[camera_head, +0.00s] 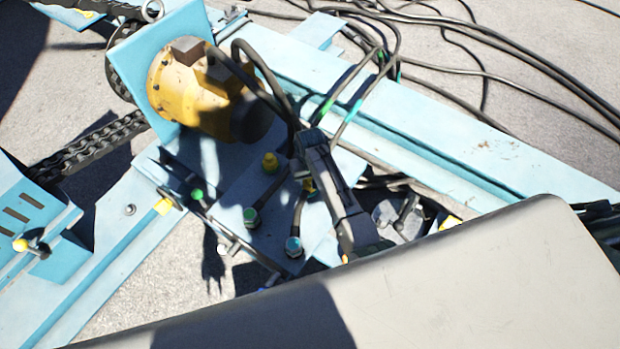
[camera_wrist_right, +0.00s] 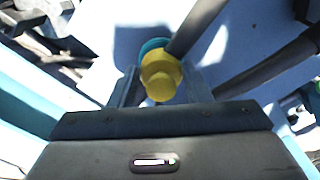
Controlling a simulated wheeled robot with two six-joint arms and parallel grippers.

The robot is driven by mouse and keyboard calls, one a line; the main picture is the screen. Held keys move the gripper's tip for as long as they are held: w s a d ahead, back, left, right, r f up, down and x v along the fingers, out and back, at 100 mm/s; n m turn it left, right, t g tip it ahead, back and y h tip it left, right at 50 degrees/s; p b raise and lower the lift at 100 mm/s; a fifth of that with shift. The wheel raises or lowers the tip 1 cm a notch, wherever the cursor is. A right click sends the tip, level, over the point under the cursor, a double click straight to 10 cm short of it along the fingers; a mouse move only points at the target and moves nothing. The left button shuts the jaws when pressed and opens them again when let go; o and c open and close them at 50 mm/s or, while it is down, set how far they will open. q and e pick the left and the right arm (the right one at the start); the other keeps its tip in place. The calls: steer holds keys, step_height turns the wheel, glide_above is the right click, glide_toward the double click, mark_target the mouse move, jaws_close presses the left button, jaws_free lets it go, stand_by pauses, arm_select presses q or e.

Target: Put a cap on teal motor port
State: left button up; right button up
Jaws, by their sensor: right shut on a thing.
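My right gripper (camera_head: 309,178) is above the light blue plate beside the yellow motor (camera_head: 190,95). In the right wrist view its two fingers (camera_wrist_right: 162,84) are shut on a yellow cap (camera_wrist_right: 160,76), one on each side. A teal ring (camera_wrist_right: 151,46), apparently the teal port, shows just behind the cap. I cannot tell whether the cap is seated on it or only in front of it. In the head view a small yellow part (camera_head: 309,185) shows beside the gripper. Another yellow cap (camera_head: 270,162) stands on the plate to its left. My left gripper is not in view.
Dark hoses (camera_head: 265,75) arch over the plate close to the gripper. Hose fittings, one green (camera_head: 250,215) and one bluish (camera_head: 293,245), sit on the plate's near side. A light blue beam (camera_head: 440,120) runs to the right. A chain (camera_head: 90,148) lies at left.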

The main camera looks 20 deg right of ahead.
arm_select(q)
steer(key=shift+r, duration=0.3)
arm_select(e)
steer(key=shift+r, duration=0.1)
arm_select(q)
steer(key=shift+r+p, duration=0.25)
steer(key=shift+p, duration=0.2)
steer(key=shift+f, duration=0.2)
arm_select(e)
steer(key=shift+f, duration=0.4)
steer(key=o, duration=1.2)
steer(key=shift+o, duration=0.2)
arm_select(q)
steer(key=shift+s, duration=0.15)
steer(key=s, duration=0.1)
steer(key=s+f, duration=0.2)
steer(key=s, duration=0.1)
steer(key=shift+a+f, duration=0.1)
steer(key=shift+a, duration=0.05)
arm_select(e)
step_height(320, 180, up, 11)
steer(key=shift+f, duration=0.1)
